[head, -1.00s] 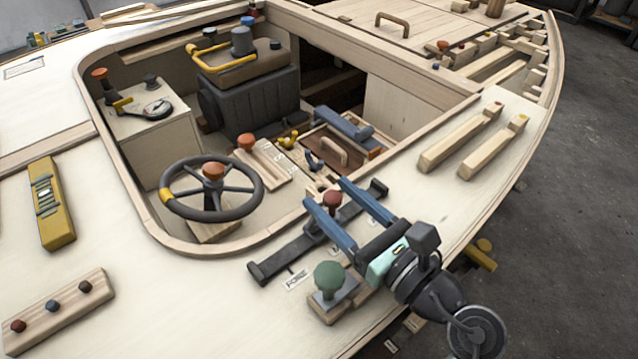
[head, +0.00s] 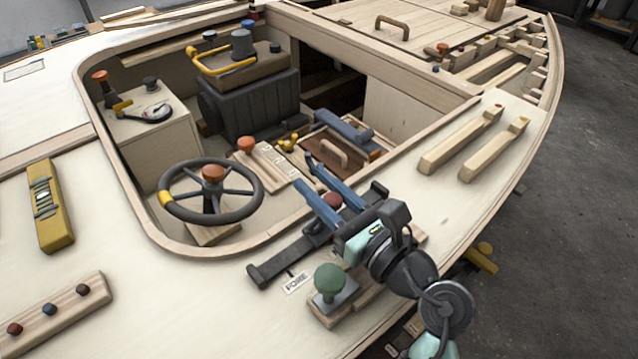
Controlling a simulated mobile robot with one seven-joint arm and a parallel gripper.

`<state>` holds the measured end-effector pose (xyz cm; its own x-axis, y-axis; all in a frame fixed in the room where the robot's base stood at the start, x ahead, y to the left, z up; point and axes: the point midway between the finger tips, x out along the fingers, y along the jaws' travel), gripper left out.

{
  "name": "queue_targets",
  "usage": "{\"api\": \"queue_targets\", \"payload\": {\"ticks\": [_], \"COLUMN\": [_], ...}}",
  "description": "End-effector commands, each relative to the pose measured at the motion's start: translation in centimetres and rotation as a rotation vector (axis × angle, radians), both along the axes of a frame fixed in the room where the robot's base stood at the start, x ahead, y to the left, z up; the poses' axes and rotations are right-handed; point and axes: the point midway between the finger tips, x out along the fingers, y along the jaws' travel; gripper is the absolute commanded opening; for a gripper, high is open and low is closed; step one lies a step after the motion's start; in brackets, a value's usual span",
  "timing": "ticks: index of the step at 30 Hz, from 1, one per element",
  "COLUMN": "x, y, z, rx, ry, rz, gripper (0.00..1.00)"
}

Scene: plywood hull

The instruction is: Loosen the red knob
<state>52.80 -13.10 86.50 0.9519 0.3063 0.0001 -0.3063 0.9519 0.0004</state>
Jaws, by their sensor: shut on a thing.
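The dark red knob (head: 332,200) stands on the dark slotted bar (head: 270,268) at the edge of the cockpit, in the head view. My gripper (head: 304,170) has its two blue fingers on either side of the knob and is shut on it. The fingers reach past the knob toward the cockpit. They hide part of the knob and the bar's middle, so the knob's stem and seat cannot be seen.
A green knob (head: 330,280) on a block stands close in front of the bar. A steering wheel (head: 211,190) with an orange-red hub is to the left. Two wooden rails (head: 460,140) lie to the right. The deck between the bar and the yellow level (head: 50,205) is mostly clear.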

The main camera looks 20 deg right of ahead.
Motion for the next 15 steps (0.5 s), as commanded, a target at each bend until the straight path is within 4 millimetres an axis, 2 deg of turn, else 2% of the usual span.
{"api": "queue_targets", "payload": {"ticks": [8, 15], "x": [0.04, -0.10], "y": [-0.03, 0.38], "z": [-0.05, -0.07], "rx": [0.001, 0.002], "ry": [0.003, 0.001], "rz": [0.026, 0.188], "gripper": [0.00, 0.00]}}
